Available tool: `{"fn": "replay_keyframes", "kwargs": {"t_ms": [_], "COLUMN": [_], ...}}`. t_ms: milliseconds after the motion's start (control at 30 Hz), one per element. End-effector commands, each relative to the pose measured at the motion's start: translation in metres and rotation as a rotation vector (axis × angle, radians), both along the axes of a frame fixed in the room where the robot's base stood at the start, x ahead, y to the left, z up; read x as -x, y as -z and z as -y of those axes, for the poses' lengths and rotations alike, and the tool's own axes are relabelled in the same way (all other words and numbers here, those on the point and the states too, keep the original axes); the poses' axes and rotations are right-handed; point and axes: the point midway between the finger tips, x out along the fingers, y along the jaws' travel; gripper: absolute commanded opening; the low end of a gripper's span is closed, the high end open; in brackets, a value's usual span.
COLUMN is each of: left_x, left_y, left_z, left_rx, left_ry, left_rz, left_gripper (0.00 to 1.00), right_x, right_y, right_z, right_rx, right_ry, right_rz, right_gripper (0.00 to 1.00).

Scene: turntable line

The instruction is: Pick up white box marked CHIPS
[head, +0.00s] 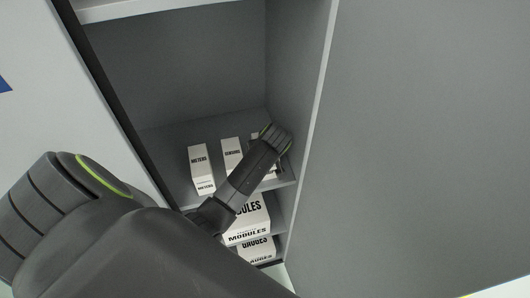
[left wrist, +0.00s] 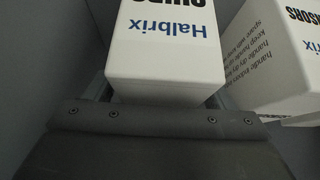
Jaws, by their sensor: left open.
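A white box (left wrist: 165,60) fills the middle of the left wrist view, with "Halbrix" in blue and a cut-off black word, upside down, that looks like CHIPS. In the head view my left arm and gripper cover most of that spot on the shelf, so the box is mostly hidden there. My left gripper (head: 283,146) reaches into the cabinet at the right end of the shelf. It is open, with its dark body right in front of the box's near end. I cannot tell whether the fingers touch the box. My right gripper is not in view.
A SENSORS box (head: 232,153) stands just left of my gripper; it is close on the right in the left wrist view (left wrist: 275,60). A METERS box (head: 200,170) stands farther left. MODULES (head: 249,232) and another box (head: 257,250) sit below. The cabinet's side wall (head: 300,75) is close on the right.

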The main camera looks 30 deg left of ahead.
Motion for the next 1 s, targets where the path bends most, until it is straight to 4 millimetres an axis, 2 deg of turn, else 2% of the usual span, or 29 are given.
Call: {"fn": "replay_keyframes", "kwargs": {"t_ms": [133, 600, 867, 1000], "left_x": [0.0, -0.001, -0.001, -0.002], "left_y": [0.0, -0.001, -0.004, -0.018], "left_z": [0.0, 0.0, 0.0, 0.0], "left_rx": [-0.001, -0.002, -0.002, -0.003], "left_ry": [0.0, 0.001, 0.001, 0.001], "left_rz": [0.001, 0.003, 0.004, 0.008], "left_gripper": [0.77, 0.17, 0.17, 0.17], "right_x": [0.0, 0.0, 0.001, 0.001], "right_y": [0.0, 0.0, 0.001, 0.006], "right_z": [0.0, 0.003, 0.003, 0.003], "right_rx": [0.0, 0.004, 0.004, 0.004], "right_ry": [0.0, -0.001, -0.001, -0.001], "right_rz": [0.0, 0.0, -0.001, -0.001], "right_gripper": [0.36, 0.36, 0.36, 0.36]}}
